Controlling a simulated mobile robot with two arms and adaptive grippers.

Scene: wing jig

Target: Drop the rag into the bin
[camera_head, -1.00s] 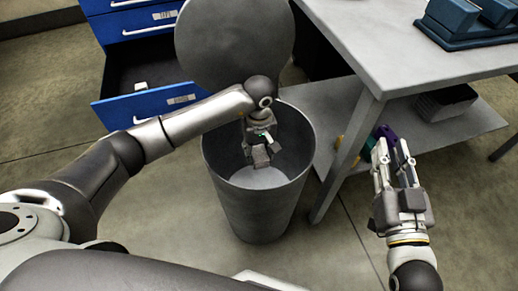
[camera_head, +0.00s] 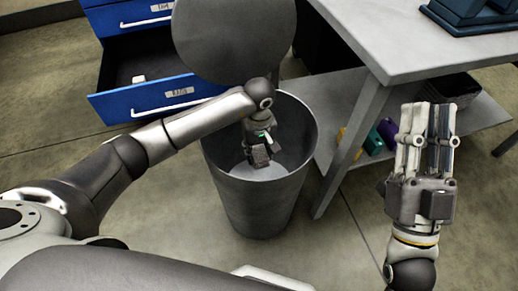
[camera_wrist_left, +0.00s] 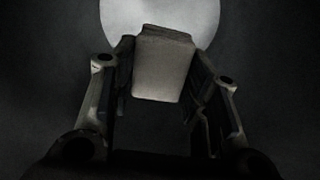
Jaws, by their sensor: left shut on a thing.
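The bin (camera_head: 255,205) is a tall grey round can with its lid (camera_head: 235,40) raised at the back. My left gripper (camera_head: 259,152) reaches down inside the bin's mouth, below the rim. It is shut on the rag (camera_wrist_left: 163,65), a pale grey folded piece between the fingers in the left wrist view. The bin's pale floor (camera_wrist_left: 120,17) shows beyond the rag, apart from it as far as I can tell. In the head view the rag is mostly hidden by the gripper. My right gripper (camera_head: 427,115) is raised at the right, away from the bin; its finger gap is unclear.
A blue drawer cabinet (camera_head: 160,98) with one drawer pulled out stands behind left. A grey table (camera_head: 385,40) with a lower shelf (camera_head: 345,100) stands close to the bin's right. Small coloured items (camera_head: 378,137) and a dark box sit on the shelf. Floor in front is clear.

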